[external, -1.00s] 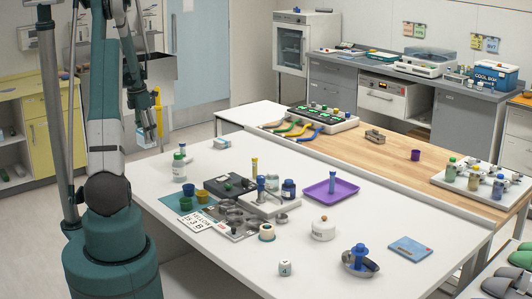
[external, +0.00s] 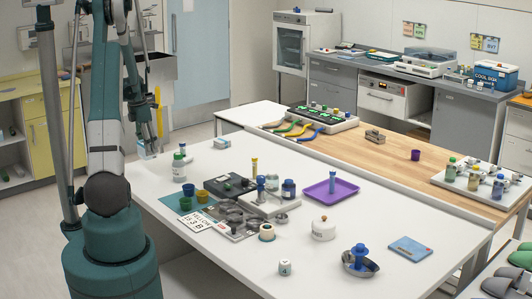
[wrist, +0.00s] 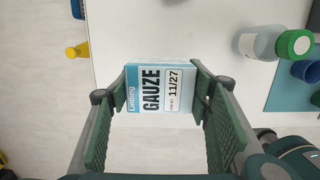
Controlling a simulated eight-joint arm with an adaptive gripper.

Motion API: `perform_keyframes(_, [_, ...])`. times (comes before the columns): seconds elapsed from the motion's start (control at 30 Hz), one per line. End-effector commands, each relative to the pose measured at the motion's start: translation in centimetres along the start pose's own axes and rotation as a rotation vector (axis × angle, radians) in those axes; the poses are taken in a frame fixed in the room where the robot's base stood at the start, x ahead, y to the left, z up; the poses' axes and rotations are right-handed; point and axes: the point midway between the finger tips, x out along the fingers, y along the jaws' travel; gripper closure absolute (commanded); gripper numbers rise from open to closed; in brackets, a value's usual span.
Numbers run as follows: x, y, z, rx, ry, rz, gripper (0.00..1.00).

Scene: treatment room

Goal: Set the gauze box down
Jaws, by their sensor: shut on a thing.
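The gauze box (wrist: 160,90) is white and light blue with "GAUZE" and "11/27" printed on its face. My gripper (wrist: 160,84) is shut on it in the wrist view, with one finger on each side. In the external view, my gripper (external: 148,143) hangs at the far left edge of the white table (external: 215,265), and the box (external: 147,152) shows small and partly hidden between the fingers. I cannot tell whether the box touches the table top.
A green-capped bottle (external: 179,168) stands close to the right of my gripper; it also shows in the wrist view (wrist: 262,45). A small light-blue box (external: 222,142) lies farther along. Floor (wrist: 40,110) lies beyond the left edge.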

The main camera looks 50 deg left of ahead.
Motion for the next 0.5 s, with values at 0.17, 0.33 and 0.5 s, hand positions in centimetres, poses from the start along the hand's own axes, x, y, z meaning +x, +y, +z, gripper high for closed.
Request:
perform_keyframes(0.17, [2.3, 0.0, -0.3, 0.0, 0.0, 0.0, 0.63])
perform_keyframes(0.33, [3.0, 0.0, -0.4, 0.0, 0.0, 0.0, 0.63])
perform_keyframes(0.5, [3.0, 0.0, -0.4, 0.0, 0.0, 0.0, 0.63])
